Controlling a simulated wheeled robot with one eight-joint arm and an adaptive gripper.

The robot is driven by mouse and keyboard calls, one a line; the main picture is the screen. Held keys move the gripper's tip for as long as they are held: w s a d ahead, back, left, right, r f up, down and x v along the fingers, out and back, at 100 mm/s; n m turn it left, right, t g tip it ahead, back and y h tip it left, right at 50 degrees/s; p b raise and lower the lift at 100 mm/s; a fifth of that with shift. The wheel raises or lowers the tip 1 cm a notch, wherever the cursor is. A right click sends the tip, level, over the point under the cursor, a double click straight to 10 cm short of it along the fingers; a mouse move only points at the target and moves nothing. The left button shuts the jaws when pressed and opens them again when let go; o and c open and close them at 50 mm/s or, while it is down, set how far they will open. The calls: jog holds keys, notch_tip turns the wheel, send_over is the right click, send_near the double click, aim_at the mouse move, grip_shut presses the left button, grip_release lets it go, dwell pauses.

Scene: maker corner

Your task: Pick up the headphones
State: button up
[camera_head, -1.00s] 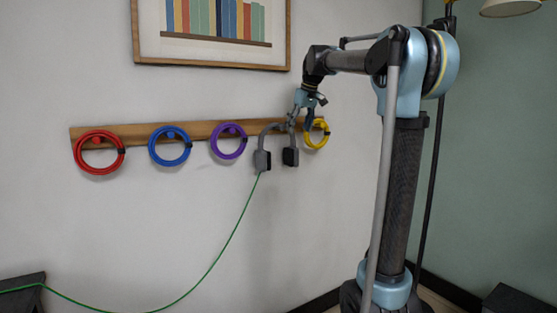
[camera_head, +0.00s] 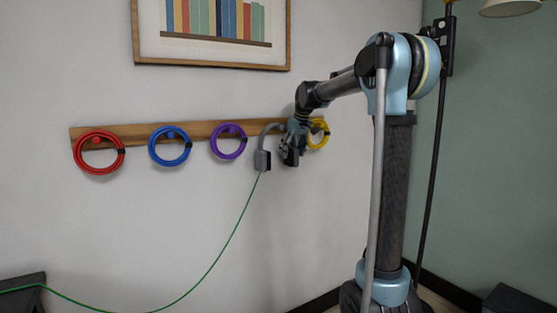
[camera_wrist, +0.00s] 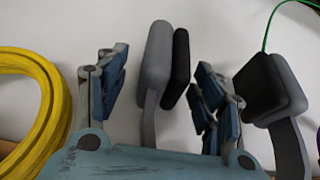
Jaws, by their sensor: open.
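The grey headphones (camera_head: 262,158) hang from the wooden rail on the wall, with a green cable running down from the left ear cup in the head view. My gripper (camera_head: 293,150) is at their right side and covers part of the band and the right cup. In the wrist view, my open gripper (camera_wrist: 160,100) has one ear cup (camera_wrist: 157,62) and its grey arm between its two fingers, with no clear contact. The other ear cup (camera_wrist: 272,88) is outside the right finger, with the green cable above it.
A yellow coil (camera_head: 318,134) hangs close to the right of my gripper and shows at the left of the wrist view (camera_wrist: 48,110). Purple (camera_head: 229,142), blue (camera_head: 170,146) and red (camera_head: 98,152) coils hang farther left on the wooden rail (camera_head: 205,129). A framed picture (camera_head: 212,63) hangs above.

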jog(key=shift+f, duration=0.2)
jog(key=c, duration=1.3)
